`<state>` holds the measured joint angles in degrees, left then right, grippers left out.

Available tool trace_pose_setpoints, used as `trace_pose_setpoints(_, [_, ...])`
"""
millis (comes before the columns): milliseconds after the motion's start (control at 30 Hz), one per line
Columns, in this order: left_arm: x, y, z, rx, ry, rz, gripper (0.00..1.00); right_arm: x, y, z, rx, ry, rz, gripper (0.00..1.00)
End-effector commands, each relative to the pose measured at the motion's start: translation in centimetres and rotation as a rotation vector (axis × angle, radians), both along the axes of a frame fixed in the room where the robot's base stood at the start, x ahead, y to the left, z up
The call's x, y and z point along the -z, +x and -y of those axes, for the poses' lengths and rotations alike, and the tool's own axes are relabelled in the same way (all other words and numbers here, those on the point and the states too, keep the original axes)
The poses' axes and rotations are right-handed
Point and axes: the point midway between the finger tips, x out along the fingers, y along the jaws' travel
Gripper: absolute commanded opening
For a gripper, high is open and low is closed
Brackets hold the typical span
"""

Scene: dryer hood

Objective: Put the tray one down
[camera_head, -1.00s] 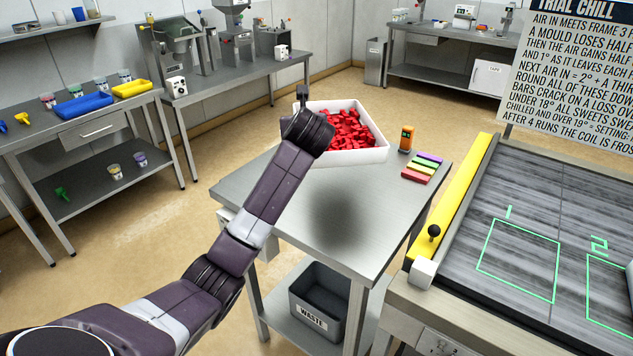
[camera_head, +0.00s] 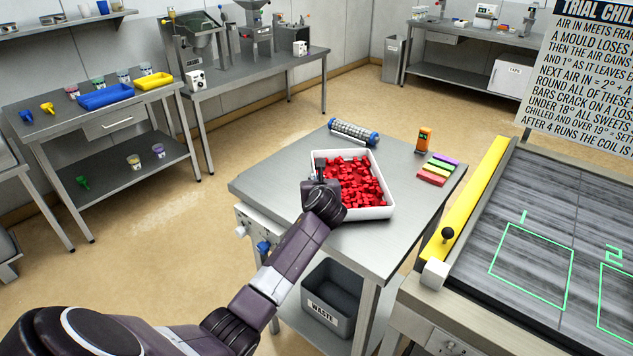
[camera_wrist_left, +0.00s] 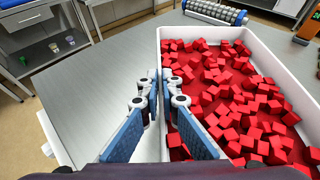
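Tray one is a white tray (camera_head: 372,212) filled with red cubes. It sits level on the steel table (camera_head: 278,177), with no wide shadow under it now. My left gripper (camera_head: 320,170) is at the tray's left wall. In the left wrist view my left gripper (camera_wrist_left: 160,95) has one blue-padded finger outside the tray (camera_wrist_left: 262,45) and one inside, closed on the wall between them. The outer finger partly hides the wall. My right gripper is not in view.
A grey spiked roller (camera_head: 354,132) lies behind the tray. An orange device (camera_head: 423,141) and several coloured bars (camera_head: 437,169) are to its right. A yellow-edged cooling table (camera_head: 470,205) stands at the right. A waste bin (camera_head: 332,295) is on the lower shelf.

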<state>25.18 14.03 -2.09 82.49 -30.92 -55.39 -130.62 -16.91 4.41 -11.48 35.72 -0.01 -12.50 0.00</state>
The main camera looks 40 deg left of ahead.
Motion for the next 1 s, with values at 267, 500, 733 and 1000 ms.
trace_pose_setpoints(267, [0.4, 0.2, 0.0, 0.002, 0.002, 0.010, 0.00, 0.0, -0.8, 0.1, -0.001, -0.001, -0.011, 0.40])
trace_pose_setpoints(500, [0.8, 0.0, 0.0, 0.002, 0.000, 0.001, 0.21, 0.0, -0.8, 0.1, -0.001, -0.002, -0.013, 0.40])
trace_pose_setpoints(733, [0.8, 0.0, 0.0, 0.002, 0.000, 0.001, 0.22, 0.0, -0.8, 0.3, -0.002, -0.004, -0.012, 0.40])
trace_pose_setpoints(1000, [0.2, -1.1, 1.0, 0.003, 0.002, 0.003, 0.22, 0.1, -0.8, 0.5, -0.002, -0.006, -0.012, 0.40])
